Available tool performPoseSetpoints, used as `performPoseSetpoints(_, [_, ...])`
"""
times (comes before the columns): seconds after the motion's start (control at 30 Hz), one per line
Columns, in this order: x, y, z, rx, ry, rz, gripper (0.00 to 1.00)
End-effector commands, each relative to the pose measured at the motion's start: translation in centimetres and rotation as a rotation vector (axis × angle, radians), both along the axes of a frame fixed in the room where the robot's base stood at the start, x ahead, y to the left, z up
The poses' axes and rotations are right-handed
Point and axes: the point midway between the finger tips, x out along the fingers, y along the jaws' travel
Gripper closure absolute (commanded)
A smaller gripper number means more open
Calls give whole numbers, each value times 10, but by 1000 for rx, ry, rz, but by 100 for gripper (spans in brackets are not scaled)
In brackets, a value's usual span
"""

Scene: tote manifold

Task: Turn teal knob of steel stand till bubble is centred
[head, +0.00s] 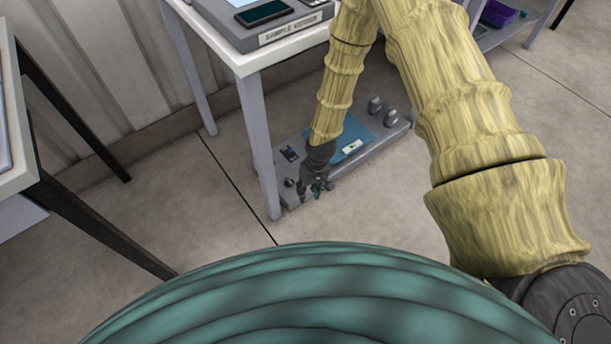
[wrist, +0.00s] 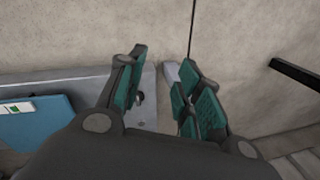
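The grey steel stand (head: 357,165) lies on the floor under a white table, with a blue plate (head: 360,132) on it. A white bubble vial (head: 352,146) sits on the plate; it also shows in the wrist view (wrist: 17,107) with a green patch, but its bubble is too small to read. My gripper (head: 316,189) points down at the stand's near left end. In the wrist view its teal-padded fingers (wrist: 163,80) are apart, with a small dark knob (wrist: 140,97) beside the left finger. I cannot make out a teal knob; my gripper hides part of that end.
A table leg (head: 259,150) stands close to the left of my gripper. The white tabletop (head: 285,47) above carries a grey sample station. Two grey knobs (head: 391,117) stand at the stand's far end. Another table (head: 22,160) is at the left; floor between is clear.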

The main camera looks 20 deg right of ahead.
Motion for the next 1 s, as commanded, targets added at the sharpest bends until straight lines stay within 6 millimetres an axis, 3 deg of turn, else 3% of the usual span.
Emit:
performPoseSetpoints(0.03, [17, -1, -20, -3, -7, 5, 65])
performPoseSetpoints(0.4, [114, -18, -62, -61, -19, 31, 65])
performPoseSetpoints(0.8, [191, -44, -74, -141, -35, 28, 65])
performPoseSetpoints(1.0, [207, -53, -71, -166, -38, 22, 65])
